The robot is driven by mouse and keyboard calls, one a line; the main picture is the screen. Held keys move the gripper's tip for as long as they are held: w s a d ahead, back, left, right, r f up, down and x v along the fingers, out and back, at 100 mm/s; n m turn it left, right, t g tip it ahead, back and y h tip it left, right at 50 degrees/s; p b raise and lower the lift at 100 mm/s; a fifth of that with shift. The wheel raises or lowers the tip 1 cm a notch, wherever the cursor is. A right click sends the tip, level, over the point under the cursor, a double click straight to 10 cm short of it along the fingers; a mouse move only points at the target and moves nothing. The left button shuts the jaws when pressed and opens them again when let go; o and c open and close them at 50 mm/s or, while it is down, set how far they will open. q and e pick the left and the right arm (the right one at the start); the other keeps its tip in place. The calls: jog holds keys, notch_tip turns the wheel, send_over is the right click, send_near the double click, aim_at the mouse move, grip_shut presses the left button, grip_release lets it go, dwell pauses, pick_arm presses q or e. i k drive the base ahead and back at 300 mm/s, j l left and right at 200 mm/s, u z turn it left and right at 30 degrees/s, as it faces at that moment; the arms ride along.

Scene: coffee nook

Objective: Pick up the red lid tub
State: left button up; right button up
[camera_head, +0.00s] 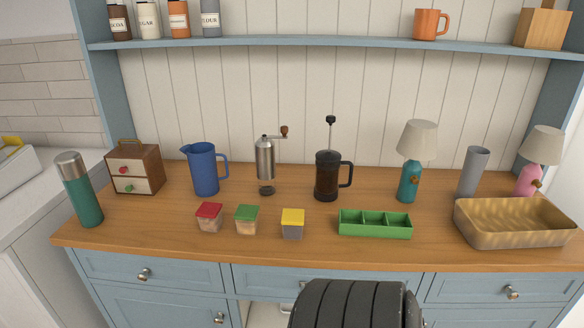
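The red lid tub (209,217) stands upright on the wooden counter, left of the middle. It is a small clear square tub with a red lid, and something pale shows inside it. A green lid tub (247,219) stands close to its right, and a yellow lid tub (292,223) stands further right. Neither of my grippers is in view. Only a dark rounded part of my own body shows at the bottom edge, right of the middle.
Behind the tubs stand a blue pitcher (204,169), a grinder (265,160) and a French press (327,175). A green divided tray (375,224) and a basket (513,222) lie to the right. A green flask (79,191) stands at the left end. Counter in front of the tubs is clear.

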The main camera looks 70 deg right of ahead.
aim_at(209, 215)
jog(key=z, duration=1.95)
